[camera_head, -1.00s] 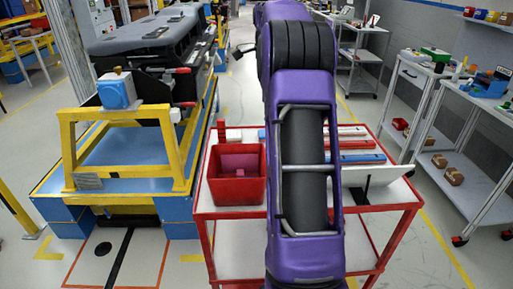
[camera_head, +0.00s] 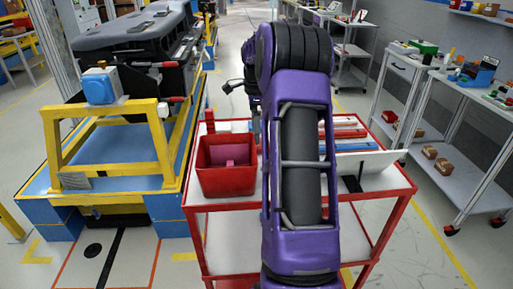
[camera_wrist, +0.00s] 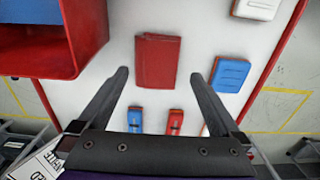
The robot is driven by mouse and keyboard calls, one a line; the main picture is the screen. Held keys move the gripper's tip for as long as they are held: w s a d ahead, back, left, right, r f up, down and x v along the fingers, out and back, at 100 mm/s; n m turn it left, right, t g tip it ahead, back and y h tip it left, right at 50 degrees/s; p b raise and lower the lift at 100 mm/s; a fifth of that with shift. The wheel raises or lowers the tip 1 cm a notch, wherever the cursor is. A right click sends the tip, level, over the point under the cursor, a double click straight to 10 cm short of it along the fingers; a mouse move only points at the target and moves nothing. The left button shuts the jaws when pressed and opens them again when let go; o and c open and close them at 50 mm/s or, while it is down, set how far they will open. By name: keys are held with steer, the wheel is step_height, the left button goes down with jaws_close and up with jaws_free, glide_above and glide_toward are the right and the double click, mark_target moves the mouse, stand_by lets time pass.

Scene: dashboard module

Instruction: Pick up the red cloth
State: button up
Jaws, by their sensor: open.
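In the wrist view, a folded red cloth (camera_wrist: 158,62) lies flat on the white cart top, between and just beyond my fingertips. My gripper (camera_wrist: 159,76) is open, with its two dark fingers spread and nothing between them. The fingers appear to be above the surface; I cannot tell the exact height. In the head view, my purple arm hides much of the cart top, and I cannot make out the red cloth there.
A red bin (camera_head: 226,182) stands on the red-framed cart (camera_head: 340,195), left of my arm; it also shows in the wrist view (camera_wrist: 88,35). Blue (camera_wrist: 230,74) and white (camera_wrist: 256,8) blocks lie right of the cloth. Small blue-and-red pieces (camera_wrist: 135,118) lie between the fingers.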

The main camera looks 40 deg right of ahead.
step_height(320, 180, down, 4)
steer(key=shift+s+d+f+b, duration=0.1)
steer(key=shift+d+f+b, duration=0.1)
steer(key=shift+b, duration=0.2)
steer(key=shift+a, duration=0.1)
steer(key=c, duration=1.3)
step_height(320, 180, up, 10)
steer(key=shift+r+p, duration=0.1)
steer(key=shift+p, duration=0.95)
steer(key=o, duration=0.8)
steer(key=c, duration=0.6)
